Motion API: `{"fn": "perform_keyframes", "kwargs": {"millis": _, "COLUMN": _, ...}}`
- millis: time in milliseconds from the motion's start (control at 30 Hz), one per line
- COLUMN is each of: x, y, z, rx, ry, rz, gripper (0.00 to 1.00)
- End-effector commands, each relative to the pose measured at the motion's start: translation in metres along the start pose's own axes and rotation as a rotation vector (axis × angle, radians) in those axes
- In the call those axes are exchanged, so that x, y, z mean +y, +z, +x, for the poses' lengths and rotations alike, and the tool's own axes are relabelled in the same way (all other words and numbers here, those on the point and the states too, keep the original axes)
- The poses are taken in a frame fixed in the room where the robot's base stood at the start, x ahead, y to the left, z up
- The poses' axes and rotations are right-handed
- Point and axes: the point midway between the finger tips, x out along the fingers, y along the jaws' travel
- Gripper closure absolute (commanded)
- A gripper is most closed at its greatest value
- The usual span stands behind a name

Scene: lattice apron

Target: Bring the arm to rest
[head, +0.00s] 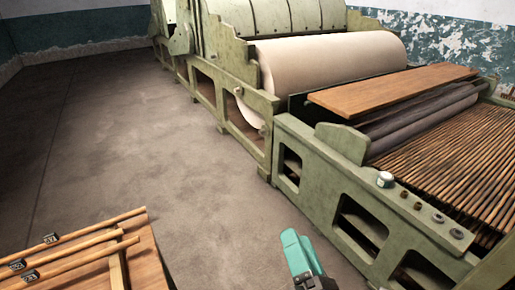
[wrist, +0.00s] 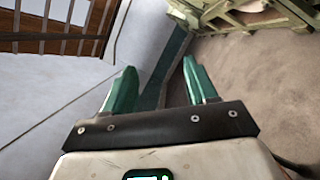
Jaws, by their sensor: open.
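My gripper shows at the bottom centre of the head view (head: 300,255), over the bare floor between the wooden table and the green machine. In the wrist view its two teal fingers (wrist: 158,90) stand well apart. Nothing is visible between them, so it is open and empty. The fingers touch nothing that I can see. Most of my arm is outside the head view.
A large green machine (head: 325,195) with a pale roll (head: 330,65) and a slatted lattice (head: 465,160) fills the right. A small tin (head: 385,179) stands on its edge. A table with wooden sticks (head: 85,245) is at lower left. The floor (head: 130,130) between is clear.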

Motion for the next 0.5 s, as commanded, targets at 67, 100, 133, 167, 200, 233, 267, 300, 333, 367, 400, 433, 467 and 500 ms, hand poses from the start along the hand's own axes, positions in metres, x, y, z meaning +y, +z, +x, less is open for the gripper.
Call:
{"fn": "perform_keyframes", "kwargs": {"millis": 67, "x": -0.034, "y": 0.043, "z": -0.01, "rx": -0.144, "ry": -0.116, "rz": 0.176, "gripper": 0.43}}
{"fn": "perform_keyframes", "kwargs": {"millis": 100, "x": -0.053, "y": 0.062, "z": -0.018, "rx": -0.215, "ry": -0.176, "rz": 0.27, "gripper": 0.43}}
{"fn": "perform_keyframes", "kwargs": {"millis": 133, "x": -0.068, "y": 0.075, "z": -0.026, "rx": -0.27, "ry": -0.222, "rz": 0.341, "gripper": 0.43}}
{"fn": "perform_keyframes", "kwargs": {"millis": 167, "x": -0.083, "y": 0.087, "z": -0.034, "rx": -0.325, "ry": -0.269, "rz": 0.412, "gripper": 0.43}}
{"fn": "perform_keyframes", "kwargs": {"millis": 200, "x": -0.104, "y": 0.1, "z": -0.047, "rx": -0.398, "ry": -0.333, "rz": 0.507, "gripper": 0.43}}
{"fn": "perform_keyframes", "kwargs": {"millis": 233, "x": -0.12, "y": 0.108, "z": -0.058, "rx": -0.453, "ry": -0.382, "rz": 0.579, "gripper": 0.43}}
{"fn": "perform_keyframes", "kwargs": {"millis": 267, "x": -0.136, "y": 0.114, "z": -0.069, "rx": -0.507, "ry": -0.433, "rz": 0.652, "gripper": 0.43}}
{"fn": "perform_keyframes", "kwargs": {"millis": 300, "x": -0.157, "y": 0.12, "z": -0.087, "rx": -0.581, "ry": -0.502, "rz": 0.747, "gripper": 0.43}}
{"fn": "perform_keyframes", "kwargs": {"millis": 333, "x": -0.172, "y": 0.123, "z": -0.1, "rx": -0.635, "ry": -0.555, "rz": 0.82, "gripper": 0.43}}
{"fn": "perform_keyframes", "kwargs": {"millis": 367, "x": -0.187, "y": 0.123, "z": -0.115, "rx": -0.69, "ry": -0.611, "rz": 0.892, "gripper": 0.43}}
{"fn": "perform_keyframes", "kwargs": {"millis": 400, "x": -0.205, "y": 0.122, "z": -0.136, "rx": -0.763, "ry": -0.687, "rz": 0.985, "gripper": 0.43}}
{"fn": "perform_keyframes", "kwargs": {"millis": 433, "x": -0.217, "y": 0.118, "z": -0.151, "rx": -0.815, "ry": -0.745, "rz": 1.056, "gripper": 0.43}}
{"fn": "perform_keyframes", "kwargs": {"millis": 467, "x": -0.229, "y": 0.113, "z": -0.167, "rx": -0.867, "ry": -0.804, "rz": 1.124, "gripper": 0.43}}
{"fn": "perform_keyframes", "kwargs": {"millis": 500, "x": -0.241, "y": 0.104, "z": -0.188, "rx": -0.934, "ry": -0.885, "rz": 1.212, "gripper": 0.43}}
